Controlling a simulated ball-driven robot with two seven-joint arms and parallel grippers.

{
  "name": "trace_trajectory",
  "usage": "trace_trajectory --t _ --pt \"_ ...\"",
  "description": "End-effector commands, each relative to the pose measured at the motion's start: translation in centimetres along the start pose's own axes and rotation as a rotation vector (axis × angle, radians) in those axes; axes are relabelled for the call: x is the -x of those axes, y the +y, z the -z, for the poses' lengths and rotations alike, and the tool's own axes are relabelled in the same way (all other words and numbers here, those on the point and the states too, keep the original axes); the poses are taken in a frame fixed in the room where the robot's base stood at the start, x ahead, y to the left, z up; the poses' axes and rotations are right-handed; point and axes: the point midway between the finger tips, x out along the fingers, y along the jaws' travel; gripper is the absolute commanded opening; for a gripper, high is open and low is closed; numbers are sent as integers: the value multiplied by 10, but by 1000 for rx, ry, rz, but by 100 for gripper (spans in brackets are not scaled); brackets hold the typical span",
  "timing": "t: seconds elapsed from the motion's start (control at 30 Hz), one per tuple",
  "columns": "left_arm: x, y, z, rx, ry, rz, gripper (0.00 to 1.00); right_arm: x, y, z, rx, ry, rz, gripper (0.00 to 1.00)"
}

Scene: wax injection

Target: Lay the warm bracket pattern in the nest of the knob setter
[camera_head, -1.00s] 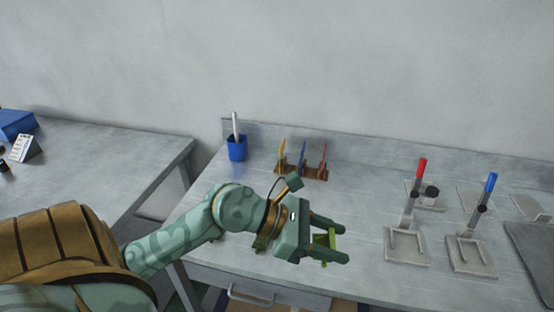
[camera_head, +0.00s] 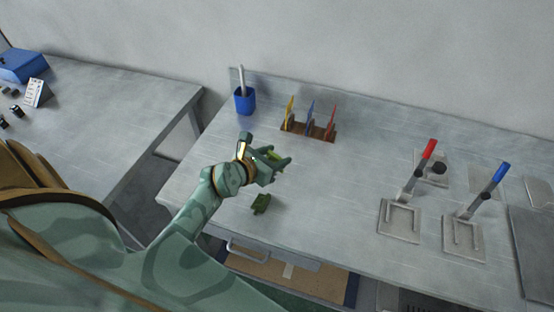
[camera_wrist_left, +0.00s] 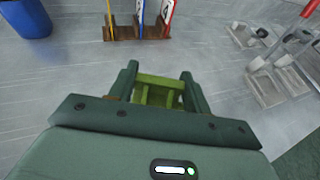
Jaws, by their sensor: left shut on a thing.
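My left gripper (camera_head: 284,165) is above the front left part of the bench, shut on a light green bracket pattern (camera_head: 274,155). The left wrist view shows the pattern (camera_wrist_left: 158,90) between the two fingers, partly hidden by the gripper body. Two grey fixtures with upright levers stand well to the right, one with a red handle (camera_head: 429,149) and one with a blue handle (camera_head: 501,173). Each has a flat plate with a raised outline. I cannot tell which is the knob setter. My right gripper is not in view.
A dark green piece (camera_head: 261,203) lies on the bench near the front edge. A brown rack (camera_head: 308,131) with coloured cards and a blue cup (camera_head: 245,103) stand behind the gripper. The bench between rack and fixtures is clear.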

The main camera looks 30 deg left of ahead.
Motion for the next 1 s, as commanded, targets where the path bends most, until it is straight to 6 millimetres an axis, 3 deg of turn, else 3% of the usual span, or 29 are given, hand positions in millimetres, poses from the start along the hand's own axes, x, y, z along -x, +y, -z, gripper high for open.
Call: trace_trajectory --t 0.1,0.3,0.57,0.73,1.0 --pt "-35 19 14 -2 3 0 27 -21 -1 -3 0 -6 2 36" --pt "-68 34 35 0 2 1 27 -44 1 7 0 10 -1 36" --pt "-86 42 46 -2 1 1 27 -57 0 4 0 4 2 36" --pt "-96 42 73 -1 2 1 27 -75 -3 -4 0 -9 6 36" --pt "-94 41 70 -1 -1 2 27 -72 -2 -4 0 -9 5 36"
